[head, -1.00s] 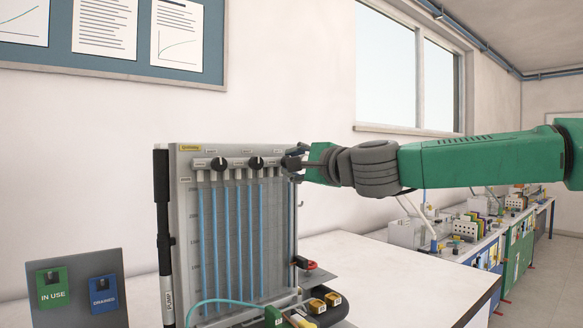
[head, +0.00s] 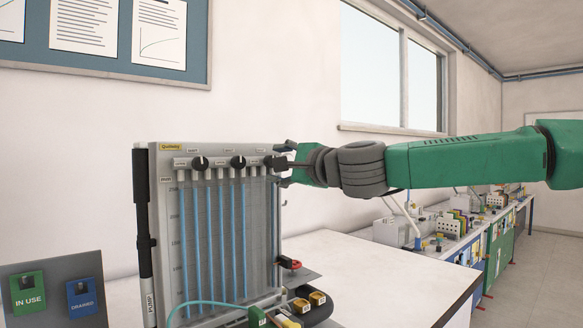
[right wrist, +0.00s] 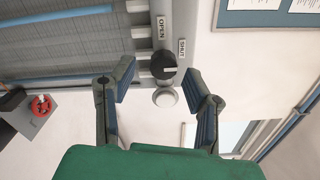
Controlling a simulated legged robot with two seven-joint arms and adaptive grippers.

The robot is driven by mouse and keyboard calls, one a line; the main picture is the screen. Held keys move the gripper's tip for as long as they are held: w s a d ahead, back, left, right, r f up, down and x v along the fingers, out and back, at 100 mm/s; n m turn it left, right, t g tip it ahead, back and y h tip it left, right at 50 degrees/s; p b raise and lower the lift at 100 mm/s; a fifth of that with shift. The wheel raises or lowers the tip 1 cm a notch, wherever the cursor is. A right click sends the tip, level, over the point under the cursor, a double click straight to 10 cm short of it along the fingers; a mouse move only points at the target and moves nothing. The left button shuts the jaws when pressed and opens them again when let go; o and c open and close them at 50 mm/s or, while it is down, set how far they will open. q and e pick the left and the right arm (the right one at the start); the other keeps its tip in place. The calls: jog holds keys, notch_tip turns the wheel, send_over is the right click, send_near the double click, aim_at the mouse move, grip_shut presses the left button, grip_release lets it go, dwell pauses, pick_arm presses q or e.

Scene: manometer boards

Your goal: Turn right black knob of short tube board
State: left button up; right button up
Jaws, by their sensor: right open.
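The manometer board (head: 158,240) stands upright on the bench, with blue-filled tubes and a row of black knobs along its top. The right black knob (head: 276,162) is at the board's top right corner, partly covered by my gripper. My right gripper (head: 284,163) reaches it from the right. In the right wrist view the knob (right wrist: 163,65) lies between the spread fingertips (right wrist: 160,75), beside OPEN and SHUT labels, its white mark pointing right. No finger visibly touches it. My left gripper is out of view.
A left knob (head: 200,163) and a middle knob (head: 238,162) sit on the same row. A black pump (head: 144,230) stands at the board's left side. A stand with IN USE and DRAINED tags (head: 55,260) is at lower left. Bare bench (head: 370,265) lies to the right.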

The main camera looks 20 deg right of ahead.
jog(key=v, duration=1.1)
jog(key=shift+d, duration=0.15)
jog(key=shift+f, duration=0.1)
